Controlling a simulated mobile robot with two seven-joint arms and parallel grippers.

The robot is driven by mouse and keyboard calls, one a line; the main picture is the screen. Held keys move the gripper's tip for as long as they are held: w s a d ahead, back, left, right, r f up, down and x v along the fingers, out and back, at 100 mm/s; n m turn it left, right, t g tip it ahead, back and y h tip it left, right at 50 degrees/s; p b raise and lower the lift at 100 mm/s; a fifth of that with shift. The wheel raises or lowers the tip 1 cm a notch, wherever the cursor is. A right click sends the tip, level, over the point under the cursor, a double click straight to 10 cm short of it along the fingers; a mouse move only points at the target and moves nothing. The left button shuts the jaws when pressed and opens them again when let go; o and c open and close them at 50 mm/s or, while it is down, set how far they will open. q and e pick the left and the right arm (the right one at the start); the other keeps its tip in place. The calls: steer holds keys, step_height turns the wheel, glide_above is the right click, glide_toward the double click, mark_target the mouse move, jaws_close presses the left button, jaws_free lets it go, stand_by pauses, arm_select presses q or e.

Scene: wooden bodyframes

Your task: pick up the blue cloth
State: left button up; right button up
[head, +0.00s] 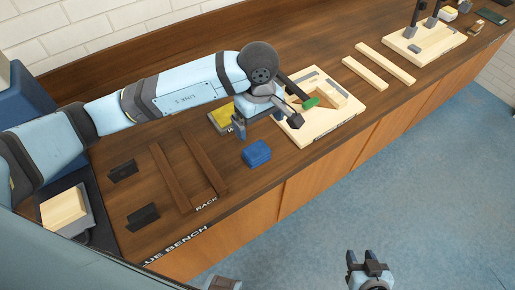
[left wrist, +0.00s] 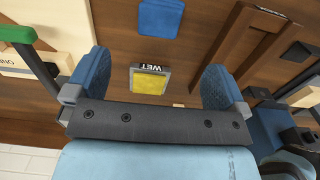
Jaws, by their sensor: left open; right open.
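The blue cloth (head: 257,153) lies folded on the dark wooden bench top, between the rack and the pale wooden board. It also shows at the top of the left wrist view (left wrist: 160,18). My left gripper (head: 266,122) is open and empty above the bench, just behind the cloth and apart from it. In the left wrist view its two blue finger pads (left wrist: 155,80) are spread wide, with the cloth beyond them. My right gripper (head: 368,268) is open and empty over the blue floor, away from the bench.
A yellow pad in a tray marked WET (left wrist: 150,83) sits below my left gripper. The dark rack rails (head: 170,178) lie left of the cloth. A pale board (head: 320,132) with a green-handled tool (head: 311,102) is on the right. Bare bench lies around the cloth.

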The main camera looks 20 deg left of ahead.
mark_target(257, 150)
arm_select(q)
steer(key=f, duration=0.5)
steer(key=f+p, duration=0.1)
steer(key=f, duration=0.2)
steer(key=shift+a+f, duration=0.1)
steer(key=shift+a, duration=0.15)
step_height(257, 150, down, 4)
steer(key=shift+a+f+p, duration=0.1)
steer(key=shift+a+p, duration=0.05)
steer(key=shift+p, duration=0.7)
steer(key=shift+w+f, duration=0.15)
steer(key=shift+f, duration=0.35)
steer(key=c, duration=1)
